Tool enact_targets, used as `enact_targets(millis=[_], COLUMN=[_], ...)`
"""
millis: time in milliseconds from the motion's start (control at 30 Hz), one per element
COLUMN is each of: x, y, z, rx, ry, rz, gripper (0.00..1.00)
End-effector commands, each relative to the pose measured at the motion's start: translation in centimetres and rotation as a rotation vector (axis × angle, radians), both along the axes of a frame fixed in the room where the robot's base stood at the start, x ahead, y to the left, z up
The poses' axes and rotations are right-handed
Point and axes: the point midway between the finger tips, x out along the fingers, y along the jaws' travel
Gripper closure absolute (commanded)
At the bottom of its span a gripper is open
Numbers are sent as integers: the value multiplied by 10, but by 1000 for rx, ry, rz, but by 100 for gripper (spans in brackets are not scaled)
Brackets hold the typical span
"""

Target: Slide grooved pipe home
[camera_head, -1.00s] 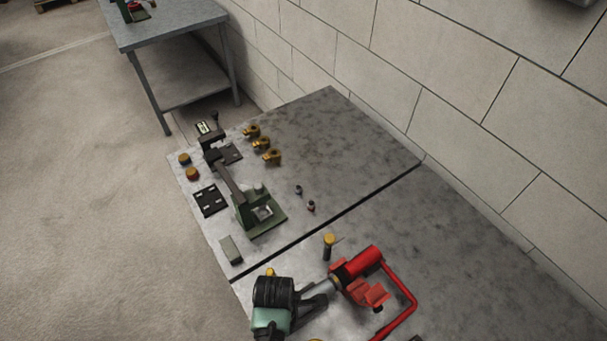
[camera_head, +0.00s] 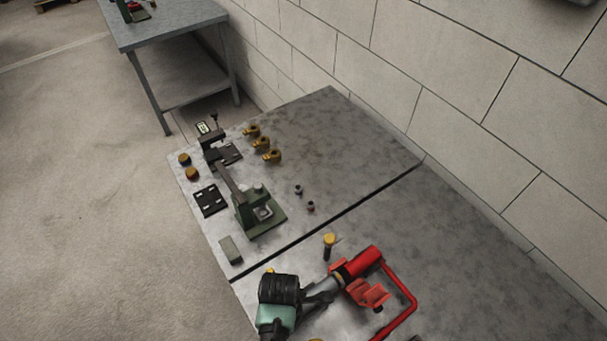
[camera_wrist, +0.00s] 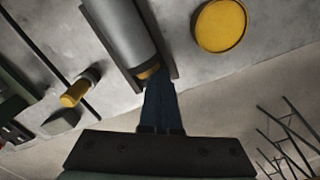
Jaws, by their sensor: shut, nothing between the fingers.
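A short grey pipe (camera_head: 333,284) lies in line with a red pipe (camera_head: 366,258), with a yellow band (camera_head: 344,273) where they meet. Red clamp-like supports (camera_head: 372,296) sit beside the joint. My gripper (camera_head: 330,296) is shut and empty close to the grey pipe's near end. In the wrist view the grey cylinder (camera_wrist: 130,35) lies in a dark channel and has a yellow ring at its near end (camera_wrist: 148,71). My shut blue fingers (camera_wrist: 160,88) point at that end. I cannot tell whether they touch it. The far end of the joint is hidden there.
A yellow-capped post (camera_head: 329,240) stands beside the joint. The red pipe bends toward the front right (camera_head: 408,310). A green press-like tool (camera_head: 260,212) and brass fittings (camera_head: 262,144) stand on the far bench. A block wall (camera_head: 480,110) closes the right side.

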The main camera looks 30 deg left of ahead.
Motion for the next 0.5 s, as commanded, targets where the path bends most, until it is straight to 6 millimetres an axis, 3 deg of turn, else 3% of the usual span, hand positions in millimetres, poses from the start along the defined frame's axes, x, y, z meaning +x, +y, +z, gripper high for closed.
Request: enact_targets(millis=[500], x=[8], y=[-3], z=[0], rx=[0], ry=[-2], rz=[0], gripper=[100])
